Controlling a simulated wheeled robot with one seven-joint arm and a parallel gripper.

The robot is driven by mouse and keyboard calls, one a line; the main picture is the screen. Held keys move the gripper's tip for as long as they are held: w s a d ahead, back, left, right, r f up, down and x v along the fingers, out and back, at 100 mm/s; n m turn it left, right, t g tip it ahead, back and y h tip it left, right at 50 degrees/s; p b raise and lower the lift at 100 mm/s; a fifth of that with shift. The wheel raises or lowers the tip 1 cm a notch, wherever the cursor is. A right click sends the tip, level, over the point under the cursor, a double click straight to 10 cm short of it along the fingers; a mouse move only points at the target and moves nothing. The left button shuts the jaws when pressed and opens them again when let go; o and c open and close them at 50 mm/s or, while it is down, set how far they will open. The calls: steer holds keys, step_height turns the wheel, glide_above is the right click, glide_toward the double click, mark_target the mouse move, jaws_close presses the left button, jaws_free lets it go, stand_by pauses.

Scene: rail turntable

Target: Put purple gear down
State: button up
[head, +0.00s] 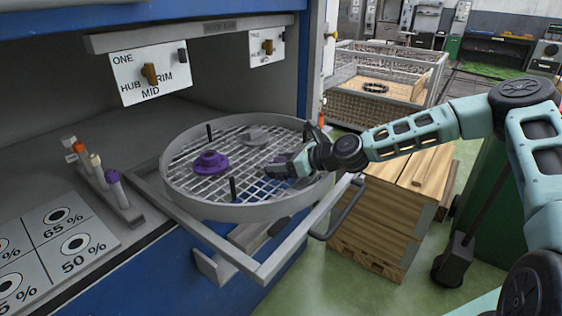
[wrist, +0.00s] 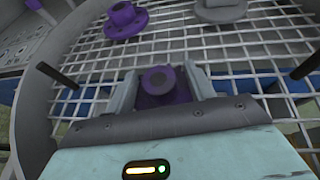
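My gripper (head: 283,167) is low inside the round mesh basket (head: 250,209), on its right side. In the wrist view its two fingers stand against either side of a purple gear (wrist: 165,86), with a dark round hole in its top. The gear's lower part is hidden by the gripper, so I cannot tell whether it touches the mesh. A second purple flanged part (head: 210,162) stands upright on the mesh at the left; it also shows in the wrist view (wrist: 125,19). A grey part (head: 255,136) lies toward the back.
Two black posts (head: 232,189) rise from the mesh. The basket sits on a grey pull-out frame (head: 258,270). A rack of capped tubes (head: 118,192) and a percentage board (head: 60,240) are at the left. A wooden crate (head: 375,232) stands at the right. Mesh near the gripper is free.

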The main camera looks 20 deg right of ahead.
steer(key=shift+r, duration=0.2)
steer(key=v, duration=1.2)
steer(key=shift+f, duration=0.15)
